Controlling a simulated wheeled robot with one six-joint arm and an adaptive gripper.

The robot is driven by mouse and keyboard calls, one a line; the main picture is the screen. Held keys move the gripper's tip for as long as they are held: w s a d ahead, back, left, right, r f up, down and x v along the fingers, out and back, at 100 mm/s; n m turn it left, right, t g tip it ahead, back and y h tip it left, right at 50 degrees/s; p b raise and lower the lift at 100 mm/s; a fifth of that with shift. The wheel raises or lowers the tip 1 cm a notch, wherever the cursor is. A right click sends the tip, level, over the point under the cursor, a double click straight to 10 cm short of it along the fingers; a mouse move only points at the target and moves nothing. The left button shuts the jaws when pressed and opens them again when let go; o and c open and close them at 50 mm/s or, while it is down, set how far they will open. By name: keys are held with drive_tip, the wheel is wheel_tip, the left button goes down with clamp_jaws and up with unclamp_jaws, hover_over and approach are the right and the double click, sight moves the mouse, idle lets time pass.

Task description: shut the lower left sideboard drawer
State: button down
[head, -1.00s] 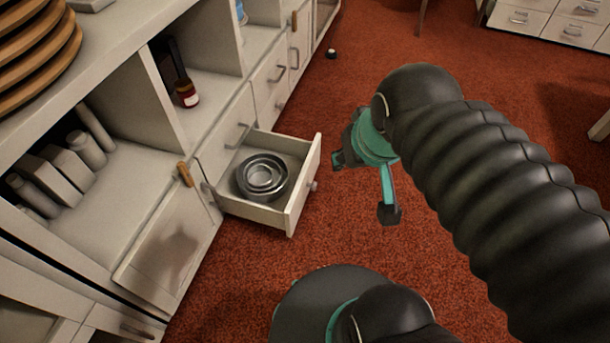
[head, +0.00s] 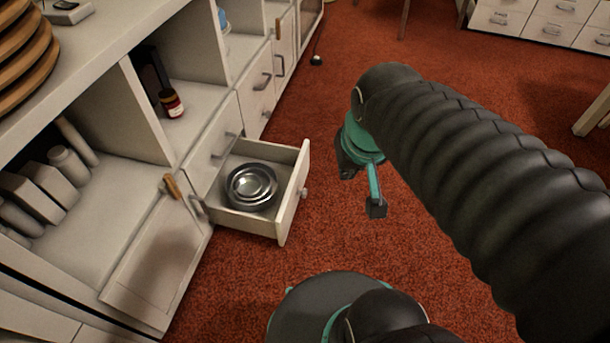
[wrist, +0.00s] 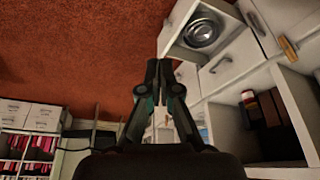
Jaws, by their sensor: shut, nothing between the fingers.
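The sideboard's closed drawer (head: 215,145) is above the open one. A cabinet door (head: 155,255) with a wooden handle is left of it. Open shelves hold a bottle (head: 171,103) and pale containers (head: 45,185). Red carpet (head: 440,110) is clear beyond my arm.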

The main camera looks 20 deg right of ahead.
drive_tip(key=w+d+f+m+g+y+b, duration=0.2)
drive_tip(key=w+d+f+m, duration=0.15)
drive_tip(key=f, duration=0.45)
drive_tip(key=w+d+f+m+g+y+b, duration=0.1)
drive_tip(key=w+d+f+m+g, duration=0.1)
drive_tip(key=w+f, duration=0.4)
drive_tip(key=m+t+y+b, duration=0.4)
drive_tip(key=m+t+y, duration=0.1)
drive_tip(key=m, duration=1.3)
approach(300, 171)
wheel_tip(300, 171, down, 4)
drive_tip(key=w+a, duration=0.1)
drive_tip(key=a, duration=0.1)
drive_tip(key=shift+w+a+f+n, duration=0.1)
drive_tip(key=shift+w+a+n, duration=0.15)
drive_tip(key=shift+w+a, duration=0.45)
drive_tip(key=shift+a, duration=0.15)
drive_tip(key=shift+a, duration=0.1)
